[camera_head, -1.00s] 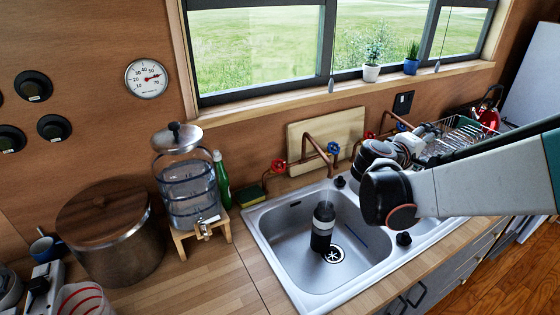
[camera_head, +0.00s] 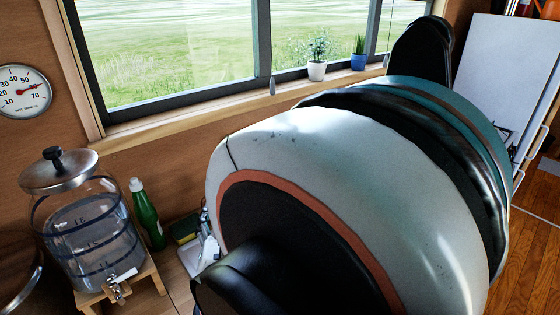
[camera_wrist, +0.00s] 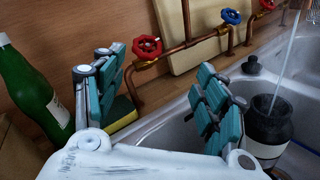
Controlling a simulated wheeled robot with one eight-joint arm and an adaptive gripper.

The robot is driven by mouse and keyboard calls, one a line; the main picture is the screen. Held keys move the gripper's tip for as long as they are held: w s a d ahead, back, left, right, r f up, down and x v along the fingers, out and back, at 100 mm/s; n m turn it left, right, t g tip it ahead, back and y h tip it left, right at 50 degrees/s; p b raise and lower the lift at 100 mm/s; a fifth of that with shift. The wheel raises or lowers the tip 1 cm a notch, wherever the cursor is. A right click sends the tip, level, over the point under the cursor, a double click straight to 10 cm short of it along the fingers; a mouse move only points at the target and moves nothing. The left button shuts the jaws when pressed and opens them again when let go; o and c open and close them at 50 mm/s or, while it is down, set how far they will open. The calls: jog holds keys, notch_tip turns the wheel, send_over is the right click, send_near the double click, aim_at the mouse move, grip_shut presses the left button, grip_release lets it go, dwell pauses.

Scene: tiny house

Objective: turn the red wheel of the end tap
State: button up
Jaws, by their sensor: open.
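In the wrist view, the nearest tap wheel is red (camera_wrist: 147,47), on a copper pipe in front of the wooden wall. A blue wheel (camera_wrist: 231,16) is further along the pipe, and another red wheel (camera_wrist: 267,5) shows at the top right. My gripper (camera_wrist: 161,60) is open, its teal-padded fingers spread wide. The nearest red wheel appears between and beyond the fingertips, with nothing held. Whether a finger touches it, I cannot tell. In the head view my arm hides the taps and the sink.
A green bottle (camera_wrist: 28,80) stands left of my gripper, and a yellow sponge (camera_wrist: 122,112) lies behind the left finger. A black bottle (camera_wrist: 268,125) stands in the sink at right under a thin water stream. A water dispenser (camera_head: 85,235) stands left in the head view.

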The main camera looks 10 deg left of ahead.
jog(key=shift+n+y, duration=0.5)
jog(key=shift+n, duration=0.2)
jog(key=x, duration=0.4)
jog(key=a+b+x, duration=0.1)
jog(key=x, duration=0.8)
jog(key=shift+a+f, duration=0.3)
jog(key=shift+a, duration=0.15)
jog(key=c, duration=1.1)
